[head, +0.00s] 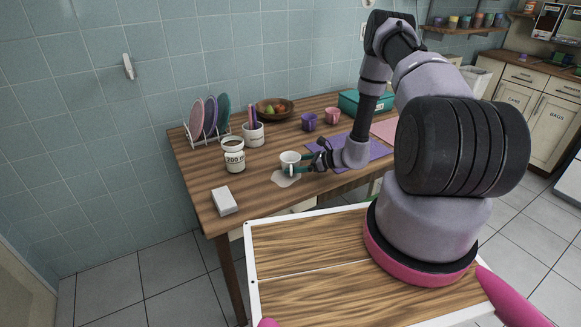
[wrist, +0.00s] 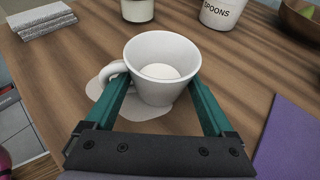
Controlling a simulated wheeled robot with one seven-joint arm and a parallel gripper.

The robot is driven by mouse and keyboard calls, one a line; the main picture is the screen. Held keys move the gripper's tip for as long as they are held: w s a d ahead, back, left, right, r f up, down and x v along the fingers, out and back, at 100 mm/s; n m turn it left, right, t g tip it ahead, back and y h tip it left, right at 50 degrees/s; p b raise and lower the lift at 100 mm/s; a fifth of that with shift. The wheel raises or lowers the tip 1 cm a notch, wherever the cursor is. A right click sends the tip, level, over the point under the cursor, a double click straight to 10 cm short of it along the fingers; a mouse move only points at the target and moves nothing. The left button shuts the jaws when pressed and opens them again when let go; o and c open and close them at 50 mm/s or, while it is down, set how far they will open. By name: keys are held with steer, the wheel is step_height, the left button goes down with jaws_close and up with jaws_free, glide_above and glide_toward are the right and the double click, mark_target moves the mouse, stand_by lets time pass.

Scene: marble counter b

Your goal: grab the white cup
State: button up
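The white cup (head: 290,159) stands upright on the wooden table, over a pale spill (head: 285,181). In the wrist view the cup (wrist: 163,68) is in the middle, its handle to the left, with a pale round shape inside. My gripper (head: 302,162) is at the cup, coming from the right in the head view. In the wrist view its teal fingers (wrist: 160,92) are spread wide, one on each side of the cup, the left one by the handle. Contact is not clear. The fingertips are partly hidden by the cup.
A plate rack (head: 208,142), a fruit bowl (head: 274,110), a purple mug (head: 309,122) and a pink mug (head: 332,116) are farther back. A purple mat (head: 375,150) lies to the right.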

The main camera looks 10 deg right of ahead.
steer(key=shift+c, duration=1.4)
steer(key=shift+r, duration=0.15)
